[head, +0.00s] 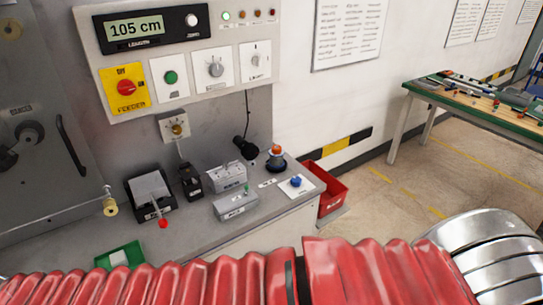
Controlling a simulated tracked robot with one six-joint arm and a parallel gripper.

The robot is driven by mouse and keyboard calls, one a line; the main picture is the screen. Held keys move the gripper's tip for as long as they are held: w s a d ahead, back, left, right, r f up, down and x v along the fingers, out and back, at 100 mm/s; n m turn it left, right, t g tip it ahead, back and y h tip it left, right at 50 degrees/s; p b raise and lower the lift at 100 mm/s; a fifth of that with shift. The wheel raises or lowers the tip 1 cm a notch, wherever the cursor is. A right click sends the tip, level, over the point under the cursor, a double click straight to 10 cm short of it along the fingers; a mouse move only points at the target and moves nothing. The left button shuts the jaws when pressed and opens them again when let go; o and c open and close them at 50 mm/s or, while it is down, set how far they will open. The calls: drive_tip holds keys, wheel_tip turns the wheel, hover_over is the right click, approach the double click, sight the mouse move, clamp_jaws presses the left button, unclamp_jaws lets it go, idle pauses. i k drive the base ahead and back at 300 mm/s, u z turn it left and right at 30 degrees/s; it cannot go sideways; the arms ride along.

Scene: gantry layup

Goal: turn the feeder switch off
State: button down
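The feeder switch (125,88) is a red round knob on a yellow plate at the left of the light grey control panel (92,42). The plate reads OFF above the knob and FEEDER below it. The knob's pointing direction is too small to tell. My gripper is out of view. My arm, in a red ribbed sleeve with a silver joint at the right, crosses the bottom of the head view, apart from the switch.
On the bench below stand a red-tipped lever (160,205), grey blocks and a green tray (119,255). A red bin (331,190) is beyond.

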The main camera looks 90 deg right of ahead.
sight(126, 87)
drive_tip(key=z, duration=2.8)
